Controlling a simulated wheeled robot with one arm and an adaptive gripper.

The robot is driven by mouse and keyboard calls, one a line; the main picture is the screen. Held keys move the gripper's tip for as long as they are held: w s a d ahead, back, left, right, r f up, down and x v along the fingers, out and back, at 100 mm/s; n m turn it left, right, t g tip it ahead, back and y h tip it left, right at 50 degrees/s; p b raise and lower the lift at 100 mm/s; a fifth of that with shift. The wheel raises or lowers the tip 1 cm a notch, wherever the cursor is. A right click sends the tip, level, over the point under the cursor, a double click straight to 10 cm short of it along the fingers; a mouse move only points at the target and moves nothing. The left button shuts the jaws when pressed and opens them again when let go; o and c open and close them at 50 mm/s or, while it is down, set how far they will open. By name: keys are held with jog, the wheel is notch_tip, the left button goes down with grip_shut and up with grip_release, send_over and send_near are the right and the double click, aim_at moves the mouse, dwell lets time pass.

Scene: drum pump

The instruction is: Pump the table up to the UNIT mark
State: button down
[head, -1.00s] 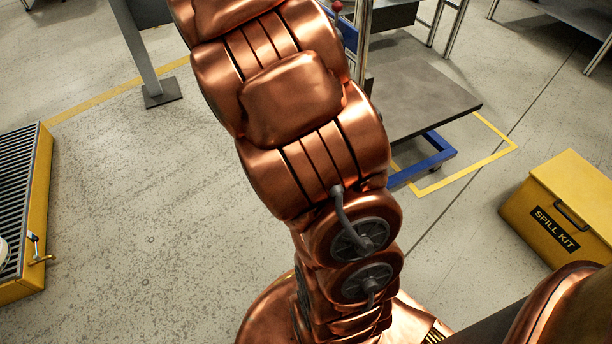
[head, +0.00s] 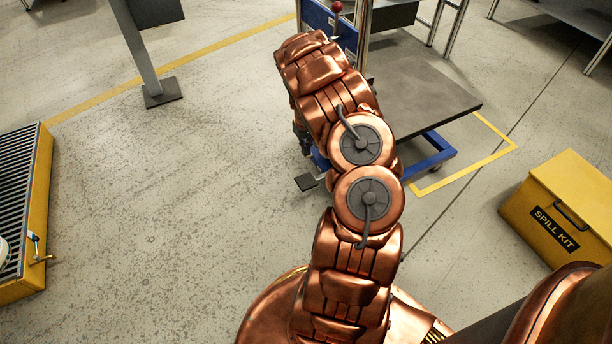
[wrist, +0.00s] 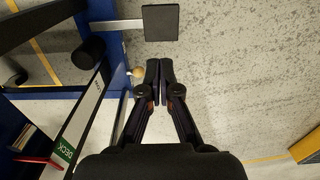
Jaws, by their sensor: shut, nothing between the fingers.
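The lift table has a grey platform (head: 425,95) on a blue wheeled base (head: 432,158). A black foot pedal (head: 305,182) sticks out low at its near left end. In the wrist view the pedal (wrist: 160,22) is a square pad on a grey bar from the blue frame. A pale scale strip (wrist: 85,115) carries a green DECK label (wrist: 66,151), with a red pointer (wrist: 38,161) beside it. I cannot read a UNIT mark. My gripper (wrist: 160,70) is shut and empty, seen apart from the pedal pad.
A red-knobbed lever (head: 337,8) stands at the table's blue end panel. A yellow spill kit box (head: 565,205) sits at right, and a yellow grated bin (head: 25,210) at left. A grey post (head: 138,50) stands at the back left. The floor between is clear.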

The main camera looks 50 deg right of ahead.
aim_at(306, 180)
jog(key=shift+w+d+f, duration=0.1)
jog(key=shift+d+f, duration=0.1)
jog(key=shift+f, duration=0.3)
notch_tip(306, 180, down, 14)
jog(key=b, duration=0.6)
jog(key=shift+f, duration=0.15)
dwell(0.4)
